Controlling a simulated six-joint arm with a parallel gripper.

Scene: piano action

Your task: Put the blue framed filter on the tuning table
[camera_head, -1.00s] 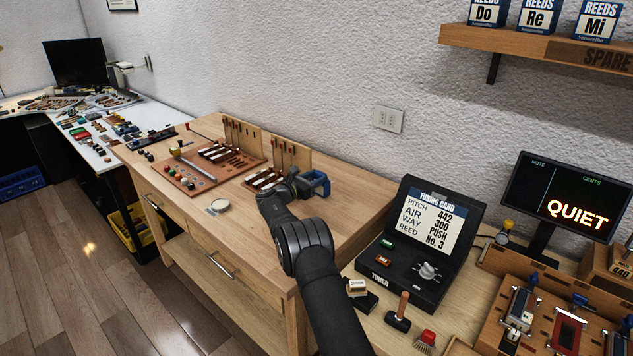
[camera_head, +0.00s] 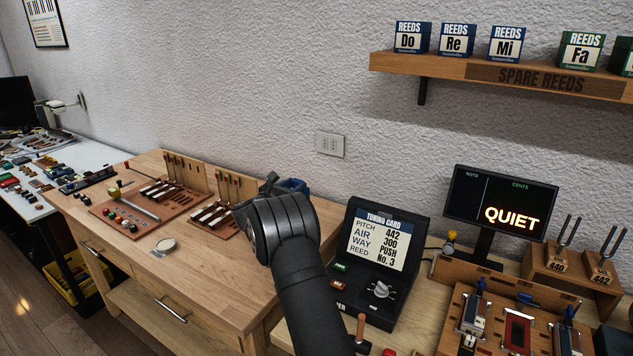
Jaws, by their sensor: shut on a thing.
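The blue framed filter (camera_head: 292,186) shows only in part as a blue edge behind my wrist. My gripper (camera_head: 271,184) is shut on it and holds it over the far right part of the wooden workbench. My wrist hides most of the fingers and the filter. The tuning table (camera_head: 422,305) is at the lower right. The tuner (camera_head: 376,260) with its upright tuning card stands on it, to the right of my arm.
A wooden holder with reed parts (camera_head: 515,330) and a black screen reading QUIET (camera_head: 501,204) take up the right side. Tuning forks (camera_head: 604,268) stand behind. Key racks (camera_head: 215,215) and a round disc (camera_head: 166,244) lie on the workbench (camera_head: 215,285).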

